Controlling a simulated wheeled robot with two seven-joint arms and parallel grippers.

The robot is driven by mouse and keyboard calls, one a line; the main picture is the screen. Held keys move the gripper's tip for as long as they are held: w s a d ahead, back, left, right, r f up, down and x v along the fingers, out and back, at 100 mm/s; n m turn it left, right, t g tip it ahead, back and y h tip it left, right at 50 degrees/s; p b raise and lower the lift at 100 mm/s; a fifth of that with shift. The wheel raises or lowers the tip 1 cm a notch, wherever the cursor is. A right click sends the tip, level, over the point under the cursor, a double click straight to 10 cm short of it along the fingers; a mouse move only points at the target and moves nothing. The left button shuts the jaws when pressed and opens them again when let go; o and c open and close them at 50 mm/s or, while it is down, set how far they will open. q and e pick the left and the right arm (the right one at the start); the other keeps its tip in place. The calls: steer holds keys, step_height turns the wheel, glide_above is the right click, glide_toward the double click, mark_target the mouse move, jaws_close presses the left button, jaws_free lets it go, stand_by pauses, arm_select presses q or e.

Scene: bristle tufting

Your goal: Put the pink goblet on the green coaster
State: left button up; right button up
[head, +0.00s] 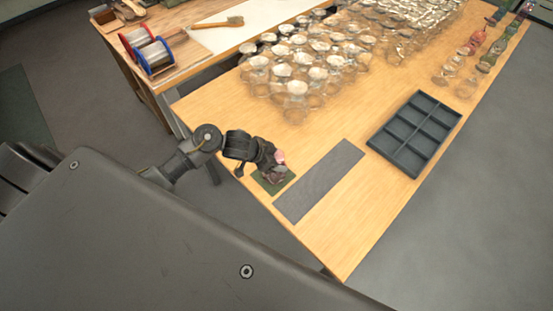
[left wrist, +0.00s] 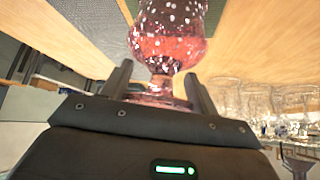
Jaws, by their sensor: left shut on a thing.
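The pink goblet (left wrist: 170,40) is clear pink glass with pale specks. It stands between the two fingers of my left gripper (left wrist: 160,88) in the left wrist view, and the gripper is shut on its lower part. In the head view, a little of the goblet's pink (head: 280,156) shows beside my left gripper (head: 273,170). The green coaster (head: 273,188) lies near the table's left edge, partly hidden under the gripper. The goblet appears over or at the coaster; I cannot tell whether they touch. My right gripper is not in view.
A grey mat (head: 320,181) lies just right of the coaster. A dark compartment tray (head: 414,130) stands farther right. Many clear glasses (head: 310,65) crowd the back of the table. Several coloured goblets (head: 477,40) line the right edge. The wood in front of the glasses is free.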

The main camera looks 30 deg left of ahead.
arm_select(q)
steer(key=o, duration=1)
steer(key=shift+f, duration=0.1)
steer(key=shift+o, duration=0.2)
steer(key=p+v, duration=0.1)
steer(key=v, duration=1.1)
